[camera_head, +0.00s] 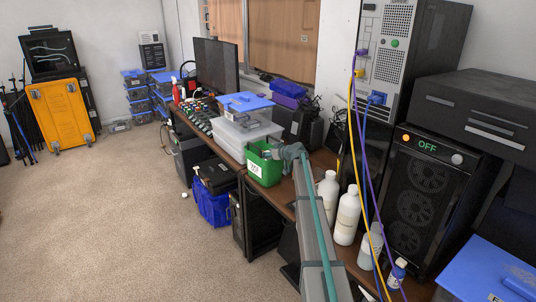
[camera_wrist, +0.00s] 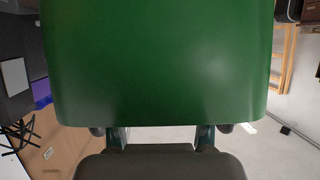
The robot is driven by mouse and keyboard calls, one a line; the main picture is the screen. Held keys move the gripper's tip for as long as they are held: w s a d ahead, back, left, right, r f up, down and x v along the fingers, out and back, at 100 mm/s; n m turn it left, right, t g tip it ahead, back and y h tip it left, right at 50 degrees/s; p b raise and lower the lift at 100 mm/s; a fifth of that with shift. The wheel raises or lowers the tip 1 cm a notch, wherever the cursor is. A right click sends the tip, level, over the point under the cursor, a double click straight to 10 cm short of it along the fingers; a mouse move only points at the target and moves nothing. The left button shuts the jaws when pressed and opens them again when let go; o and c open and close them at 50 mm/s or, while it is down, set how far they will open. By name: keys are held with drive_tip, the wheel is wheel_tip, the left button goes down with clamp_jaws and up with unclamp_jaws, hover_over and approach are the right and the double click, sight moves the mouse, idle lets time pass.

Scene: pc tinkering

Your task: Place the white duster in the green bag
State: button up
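A green open-topped bin-like container (camera_head: 266,171) with a white label stands on the long bench; it is the only green bag-like thing I see. My gripper (camera_head: 291,150) is at its right rim, close to or touching it. In the wrist view a large green surface (camera_wrist: 160,62) fills most of the picture and hides my fingertips. Only the finger bases show below it, spread apart, so what lies between the tips is hidden. I cannot make out a white duster for certain. A small white thing (camera_head: 184,195) lies on the carpet, too small to identify.
Clear plastic boxes with a blue lid (camera_head: 246,102) stand behind the green container. White bottles (camera_head: 347,215) stand right of my arm, near hanging cables and a black PC case (camera_head: 418,205). The carpet at left is clear.

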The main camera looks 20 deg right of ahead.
drive_tip(key=shift+r, duration=0.15)
